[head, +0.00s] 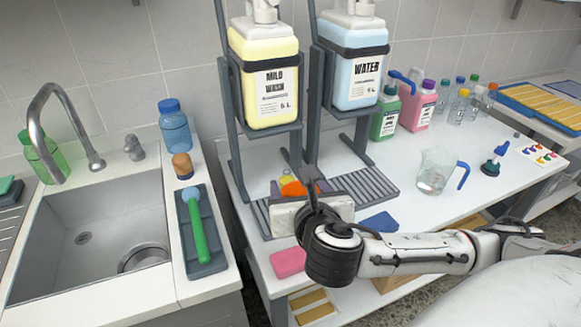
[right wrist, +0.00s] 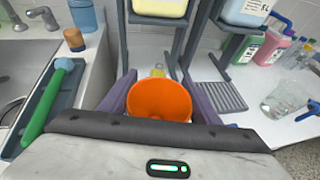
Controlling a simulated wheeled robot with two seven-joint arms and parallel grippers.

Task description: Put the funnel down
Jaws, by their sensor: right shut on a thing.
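An orange funnel (right wrist: 158,98) sits between the purple-grey fingers of my right gripper (right wrist: 157,100) in the right wrist view, its wide mouth facing the camera. In the head view the funnel (head: 292,187) shows partly behind my right gripper (head: 313,190), over the grated tray below the yellow MILD WASH jug (head: 265,78). The gripper is shut on the funnel. The funnel's spout is hidden, and I cannot tell whether it touches anything below. My left gripper is not in view.
A pink sponge (head: 289,262) and a blue cloth (head: 378,223) lie on the white table near the arm. A clear measuring jug (head: 437,172) stands to the right. The sink (head: 90,240) and a tray with a green brush (head: 198,232) are left. A WATER jug (head: 356,72) stands behind.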

